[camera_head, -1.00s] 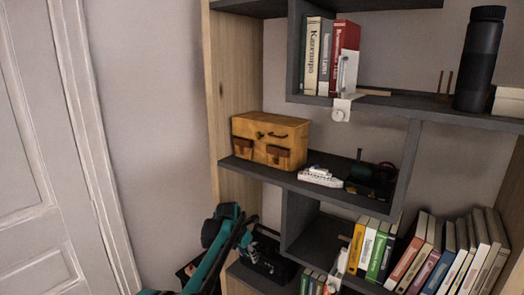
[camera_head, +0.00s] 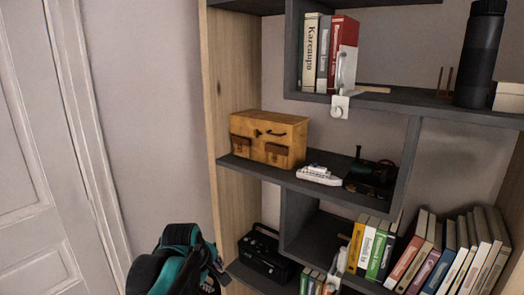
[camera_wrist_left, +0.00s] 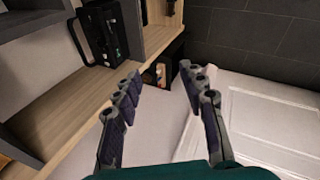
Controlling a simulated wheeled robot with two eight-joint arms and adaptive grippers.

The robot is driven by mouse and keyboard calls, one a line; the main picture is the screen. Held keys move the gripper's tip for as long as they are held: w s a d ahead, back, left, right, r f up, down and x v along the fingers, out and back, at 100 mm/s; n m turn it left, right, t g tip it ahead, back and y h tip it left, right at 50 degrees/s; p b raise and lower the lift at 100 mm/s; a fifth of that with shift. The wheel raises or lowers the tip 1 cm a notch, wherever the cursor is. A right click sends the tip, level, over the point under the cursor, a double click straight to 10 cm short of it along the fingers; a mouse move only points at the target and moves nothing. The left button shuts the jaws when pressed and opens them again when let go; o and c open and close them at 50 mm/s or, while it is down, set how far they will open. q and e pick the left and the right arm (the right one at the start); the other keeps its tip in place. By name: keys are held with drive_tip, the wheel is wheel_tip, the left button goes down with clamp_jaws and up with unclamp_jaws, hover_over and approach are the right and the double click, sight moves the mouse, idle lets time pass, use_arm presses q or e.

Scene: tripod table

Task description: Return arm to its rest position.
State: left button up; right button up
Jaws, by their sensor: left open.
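My left arm, teal and black, stands at the bottom left of the head view, in front of the shelf's left side panel. Its left gripper (camera_head: 214,274) is partly visible at the lower edge there. In the left wrist view the gripper (camera_wrist_left: 160,82) has its two dark, jointed fingers spread apart, with nothing between them. Beyond the fingers are the shelf's wooden side and the pale door. My right gripper is in neither view.
The shelf holds a wooden box (camera_head: 269,139), a white toy ship (camera_head: 319,175), a black radio (camera_head: 264,254), several books (camera_head: 449,253) and a dark bottle (camera_head: 479,58). The radio also shows in the wrist view (camera_wrist_left: 101,32). A door (camera_head: 45,190) is at left, with bare wall between.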

use_arm(q)
drive_tip(key=s+a+f+m+t, duration=0.1)
drive_tip(key=s+f+m, duration=0.3)
drive_tip(key=s, duration=0.6)
drive_tip(key=s+a+f+m+y, duration=0.1)
drive_tip(key=s+a+f+m, duration=0.2)
drive_tip(key=s+m, duration=0.6)
drive_tip(key=shift+s+a+f+t, duration=0.25)
drive_tip(key=shift+s+f+t, duration=0.2)
drive_tip(key=shift+s, duration=0.35)
